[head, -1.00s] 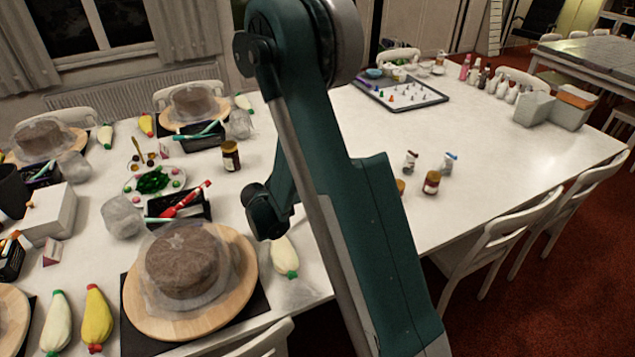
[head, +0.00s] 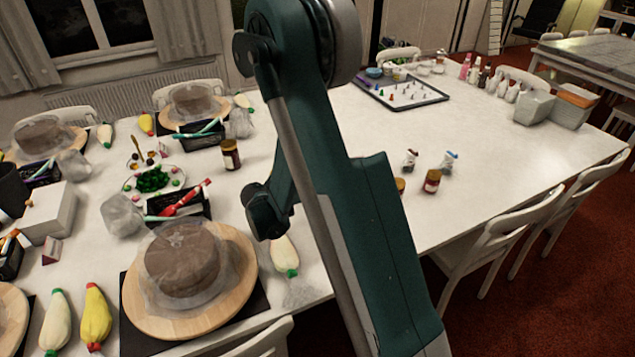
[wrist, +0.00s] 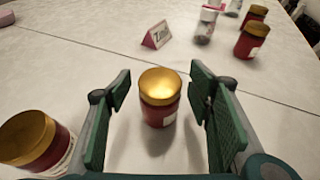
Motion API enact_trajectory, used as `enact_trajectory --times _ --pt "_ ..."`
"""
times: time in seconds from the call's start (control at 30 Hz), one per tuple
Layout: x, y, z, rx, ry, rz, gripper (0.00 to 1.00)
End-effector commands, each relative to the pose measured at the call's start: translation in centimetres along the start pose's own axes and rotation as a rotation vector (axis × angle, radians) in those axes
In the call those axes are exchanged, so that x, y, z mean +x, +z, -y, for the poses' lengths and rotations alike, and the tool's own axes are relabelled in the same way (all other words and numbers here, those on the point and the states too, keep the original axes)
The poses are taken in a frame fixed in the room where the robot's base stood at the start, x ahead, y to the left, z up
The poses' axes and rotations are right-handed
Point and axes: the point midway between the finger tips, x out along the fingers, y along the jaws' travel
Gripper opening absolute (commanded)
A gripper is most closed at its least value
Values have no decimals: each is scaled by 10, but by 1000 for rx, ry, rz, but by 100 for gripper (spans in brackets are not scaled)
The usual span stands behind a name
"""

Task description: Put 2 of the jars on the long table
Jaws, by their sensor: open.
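In the wrist view my gripper (wrist: 160,105) is open. A dark red jar with a gold lid (wrist: 160,98) stands upright between its fingers, with gaps visible on both sides. A second gold-lidded jar (wrist: 35,140) is outside the left finger. Two more red jars (wrist: 252,40) stand at the upper right. In the head view, one jar (head: 230,154) stands left of my arm and another (head: 432,181) right of it; a third (head: 400,185) is partly hidden by the arm. They stand on a white table (head: 500,190). My fingers are hidden in the head view.
A pink-edged card (wrist: 156,36) and a small clear shaker (wrist: 205,25) stand beyond the jar. Covered cakes (head: 185,262), piping bags (head: 285,256) and black boxes crowd the left side. A tray (head: 400,92) lies at the back. Another table (head: 590,58) stands at upper right.

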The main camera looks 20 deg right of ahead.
Motion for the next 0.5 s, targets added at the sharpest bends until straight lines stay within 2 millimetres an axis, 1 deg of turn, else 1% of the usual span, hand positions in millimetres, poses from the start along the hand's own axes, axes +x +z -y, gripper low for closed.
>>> enact_trajectory --times 0.17,0.27,0.5 --pt "-8 0 0 -1 0 0 52" --pt "-16 0 0 -1 1 0 52" --pt "-47 0 -1 -1 2 0 52"
